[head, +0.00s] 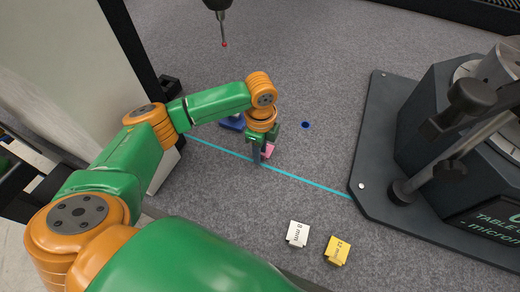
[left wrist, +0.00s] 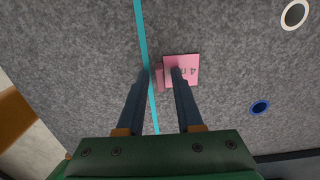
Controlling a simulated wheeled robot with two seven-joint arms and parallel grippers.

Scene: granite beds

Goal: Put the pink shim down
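The pink shim (head: 267,150) is on the grey granite bed just beyond the cyan line, partly hidden by my left gripper. In the left wrist view the pink shim (left wrist: 190,62) shows its label, with a 4 readable, right beside the cyan line. My left gripper (head: 266,150) points down at the shim. Its fingers (left wrist: 162,73) stand apart. The right finger in that view overlaps the label, and grey bed shows between the left finger and the shim. I see no grip on it. My right gripper is not in view.
A white shim (head: 298,233) and a yellow shim (head: 337,250) lie on the near side of the cyan line (head: 310,182). A dark machine base (head: 375,150) stands at right. A red-tipped probe (head: 223,30) hangs at the top. A blue-rimmed hole (head: 305,125) is nearby.

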